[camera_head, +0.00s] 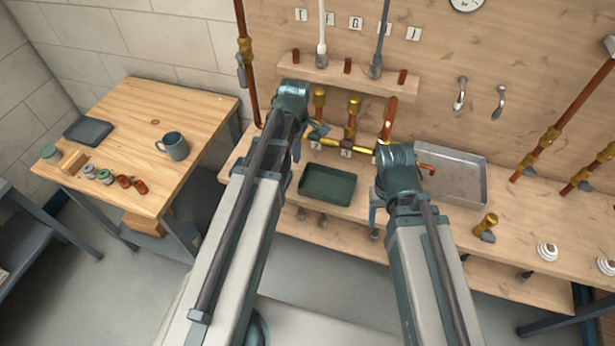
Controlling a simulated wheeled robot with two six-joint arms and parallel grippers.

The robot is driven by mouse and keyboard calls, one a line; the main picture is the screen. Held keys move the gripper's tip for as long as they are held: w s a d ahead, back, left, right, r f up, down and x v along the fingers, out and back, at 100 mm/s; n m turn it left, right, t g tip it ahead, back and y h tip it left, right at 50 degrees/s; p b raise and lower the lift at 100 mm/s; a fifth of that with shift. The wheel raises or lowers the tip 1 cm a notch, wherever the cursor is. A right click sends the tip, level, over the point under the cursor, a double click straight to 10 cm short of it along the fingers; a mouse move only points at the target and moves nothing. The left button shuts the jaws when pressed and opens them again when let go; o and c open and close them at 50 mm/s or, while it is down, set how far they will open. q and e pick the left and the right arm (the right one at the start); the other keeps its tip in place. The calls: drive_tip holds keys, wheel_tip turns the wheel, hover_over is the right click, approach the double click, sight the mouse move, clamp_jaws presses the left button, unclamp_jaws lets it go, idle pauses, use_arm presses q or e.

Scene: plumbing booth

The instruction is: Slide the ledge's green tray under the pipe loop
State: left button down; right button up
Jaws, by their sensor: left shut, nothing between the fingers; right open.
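The green tray (328,184) lies empty on the wooden ledge, in front of the pipe loop (354,146), a run of brass and copper pipe low on the back wall. The tray is between my two arms, with its far edge close to the pipes. My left gripper (317,131) is shut and empty, near the pipes' left end beyond the tray; its wrist hides part of the pipework. My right gripper (376,215) is open, just right of the tray near the ledge's front edge, partly hidden by my wrist.
A grey metal tray (452,176) stands on the ledge to the right. A brass fitting (487,227) and white coiled items (546,252) lie further right. A side table (135,130) at left holds a mug (173,146) and small parts.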

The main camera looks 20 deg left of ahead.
sight(338, 191)
use_arm(q)
drive_tip(key=shift+w+a, duration=0.1)
drive_tip(key=shift+a, duration=0.05)
drive_tip(key=shift+f, duration=0.1)
wheel_tip(338, 191, down, 10)
drive_tip(key=b, duration=1)
drive_tip(key=d, duration=1.3)
drive_tip(key=shift+s+d, duration=0.25)
